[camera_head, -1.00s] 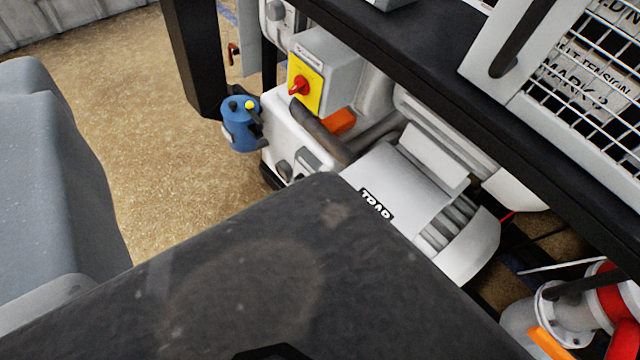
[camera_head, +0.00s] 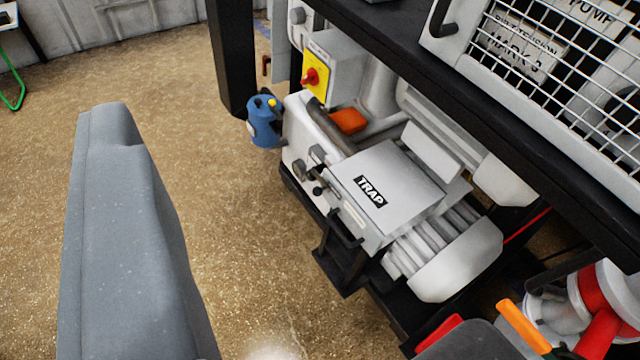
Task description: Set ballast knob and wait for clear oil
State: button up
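The white pump unit (camera_head: 300,135) stands low under a black frame, right of centre. Small knobs show on its near end: a grey round one (camera_head: 299,171) and a dark one (camera_head: 318,188). No label tells which is the ballast knob. A pale slot (camera_head: 353,213) beside them could be an oil window; the oil's look cannot be made out. A grey box labelled TRAP (camera_head: 410,185) sits on the unit. A yellow plate with a red rotary switch (camera_head: 311,77) is above.
A black beam (camera_head: 500,120) runs above the pump, with a wire-mesh guard (camera_head: 545,70) over it. A blue canister (camera_head: 264,122) stands by a black post (camera_head: 232,60). Red and orange valve parts (camera_head: 522,325) crowd the lower right. The brown floor (camera_head: 230,230) is open at left.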

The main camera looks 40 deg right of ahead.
aim_at(310, 177)
jog(key=u, duration=0.1)
jog(key=i, duration=0.9)
jog(key=z, duration=0.05)
